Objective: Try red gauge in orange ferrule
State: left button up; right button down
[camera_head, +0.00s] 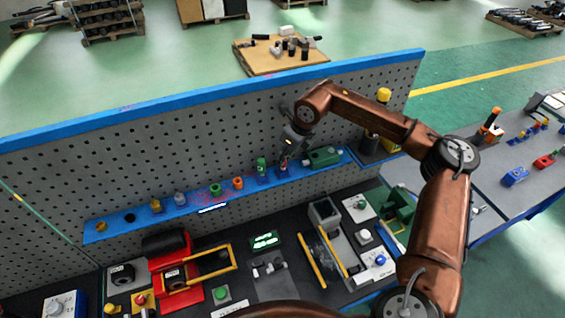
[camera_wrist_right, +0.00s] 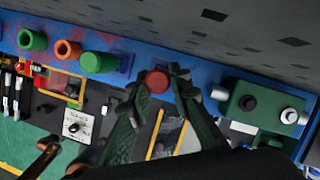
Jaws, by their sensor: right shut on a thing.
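The red gauge (camera_wrist_right: 157,82) shows as a round red end between the fingertips of my right gripper (camera_wrist_right: 160,76) in the right wrist view. My right gripper (camera_head: 287,154) is shut on it above the blue shelf, and in the head view the fingers mostly hide it. Whether the gauge still touches its blue holder I cannot tell. The orange ferrule (camera_head: 238,183) is an open ring on the same shelf, left of the gripper. It also shows in the right wrist view (camera_wrist_right: 67,50), apart from the gauge. My left gripper is not in view.
A green gauge (camera_head: 261,165) stands between the orange ferrule and my right gripper. A green ferrule (camera_head: 215,189) is left of the orange one. A green box (camera_head: 323,156) sits right of the gripper. The pegboard (camera_head: 200,140) rises behind the blue shelf (camera_head: 178,212).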

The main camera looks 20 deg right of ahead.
jog(key=shift+r, duration=0.1)
jog(key=shift+r+p, duration=1.5)
jog(key=shift+r, duration=1.15)
